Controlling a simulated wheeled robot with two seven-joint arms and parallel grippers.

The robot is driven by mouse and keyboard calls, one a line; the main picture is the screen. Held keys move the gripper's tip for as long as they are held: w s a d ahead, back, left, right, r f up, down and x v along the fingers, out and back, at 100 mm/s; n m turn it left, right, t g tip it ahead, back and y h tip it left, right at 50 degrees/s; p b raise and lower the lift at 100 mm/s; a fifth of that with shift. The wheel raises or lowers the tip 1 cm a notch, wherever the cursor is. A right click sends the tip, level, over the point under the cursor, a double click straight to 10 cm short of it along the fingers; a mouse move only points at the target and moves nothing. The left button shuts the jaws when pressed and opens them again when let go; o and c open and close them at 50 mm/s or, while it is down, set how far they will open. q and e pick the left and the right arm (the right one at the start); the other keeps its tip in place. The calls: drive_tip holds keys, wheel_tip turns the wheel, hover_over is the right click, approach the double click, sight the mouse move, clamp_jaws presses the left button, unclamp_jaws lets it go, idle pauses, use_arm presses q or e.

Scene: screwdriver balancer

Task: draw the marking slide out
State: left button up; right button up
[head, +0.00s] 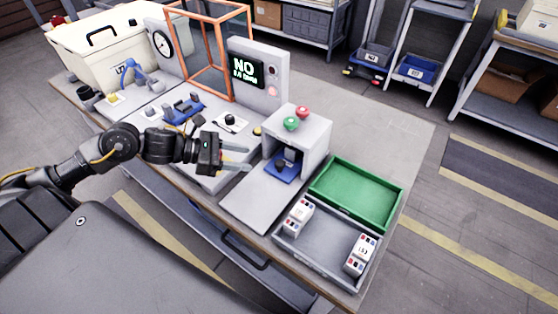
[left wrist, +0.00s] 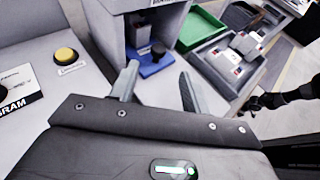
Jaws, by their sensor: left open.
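The marking slide is a blue plate (head: 287,175) with a dark holder on it, low in the opening of the grey marking station (head: 311,135). It also shows in the left wrist view (left wrist: 163,68), beyond my fingertips. My left gripper (head: 247,158) is open and empty, to the left of the station's opening. In the left wrist view its fingers (left wrist: 158,75) stand apart, pointing toward the slide. They appear apart from it. A dark part at the right edge of the left wrist view may be my right arm (left wrist: 280,97); its jaws cannot be made out.
Red and green buttons top the station. A green tray (head: 322,196) and a grey tray (head: 322,262) with small white blocks stand right of it. A flat grey plate (head: 258,203) in front of the station is clear. A display panel (head: 272,62) reading "NO" stands behind.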

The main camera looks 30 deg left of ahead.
sight(279, 163)
use_arm(q)
drive_tip(key=shift+w+d, duration=0.3)
drive_tip(key=p+x, duration=0.2)
drive_tip(key=x, duration=0.6)
drive_tip(key=shift+w+d+f, duration=0.15)
drive_tip(key=shift+f, duration=0.05)
drive_tip(key=shift+w+d+f+p, duration=0.15)
drive_tip(key=shift+d+p, duration=0.1)
drive_tip(key=shift+p, duration=0.05)
drive_tip(key=shift+w+d+f, duration=0.15)
drive_tip(key=shift+d, duration=0.05)
use_arm(e)
drive_tip(key=r, duration=0.1)
drive_tip(key=a+r, duration=0.1)
drive_tip(key=shift+a+r, duration=0.15)
drive_tip(key=shift+r, duration=0.15)
use_arm(q)
drive_tip(key=shift+c, duration=0.4)
clamp_jaws()
